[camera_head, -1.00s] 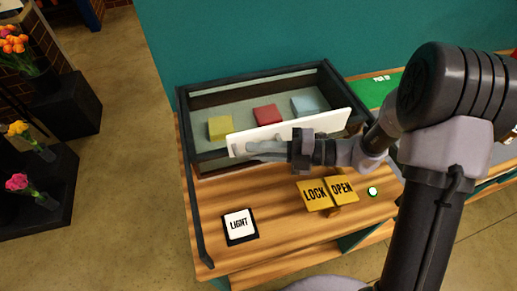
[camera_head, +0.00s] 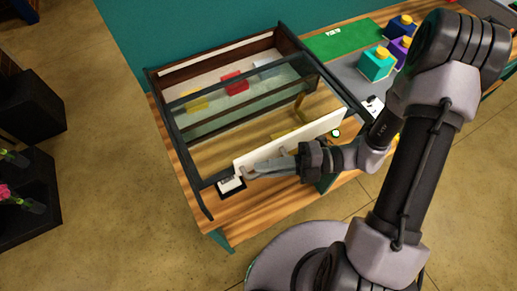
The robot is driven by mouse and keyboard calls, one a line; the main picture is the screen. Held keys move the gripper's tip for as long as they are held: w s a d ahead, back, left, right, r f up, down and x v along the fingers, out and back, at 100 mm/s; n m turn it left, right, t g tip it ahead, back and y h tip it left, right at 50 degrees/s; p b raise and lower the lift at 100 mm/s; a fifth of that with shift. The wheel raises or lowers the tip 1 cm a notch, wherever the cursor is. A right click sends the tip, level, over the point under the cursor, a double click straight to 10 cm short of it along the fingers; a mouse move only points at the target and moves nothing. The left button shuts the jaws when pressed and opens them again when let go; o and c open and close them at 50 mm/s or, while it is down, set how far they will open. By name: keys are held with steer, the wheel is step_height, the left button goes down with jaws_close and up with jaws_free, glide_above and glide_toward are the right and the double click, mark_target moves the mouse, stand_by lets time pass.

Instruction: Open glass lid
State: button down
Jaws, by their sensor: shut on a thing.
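The glass lid (camera_head: 222,152) is a clear pane with a long white front panel (camera_head: 312,130). It sits slid forward on the dark-framed case, over the wooden front strip. The back part of the case (camera_head: 165,84) is uncovered. My gripper (camera_head: 250,171) is at the near side of the white panel, with its fingers lying along it. It is shut on the lid at this panel; the exact grip point is hard to make out.
A yellow block (camera_head: 196,101) and a red block (camera_head: 235,83) lie inside the case, with a pale one beside them. The LIGHT plate (camera_head: 230,185) is partly hidden by the panel. Teal (camera_head: 376,64) and purple containers stand right of the case, near a green mat (camera_head: 340,40).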

steer(key=shift+s+d, duration=0.5)
steer(key=shift+s, duration=0.3)
steer(key=c, duration=1.5)
jaws_free()
steer(key=shift+o, duration=0.2)
steer(key=w+d+r+p, duration=0.1)
steer(key=w+d+p, duration=0.1)
steer(key=d, duration=1.5)
steer(key=shift+w+r, duration=0.2)
steer(key=shift+w, duration=0.25)
steer(key=shift+d, duration=0.1)
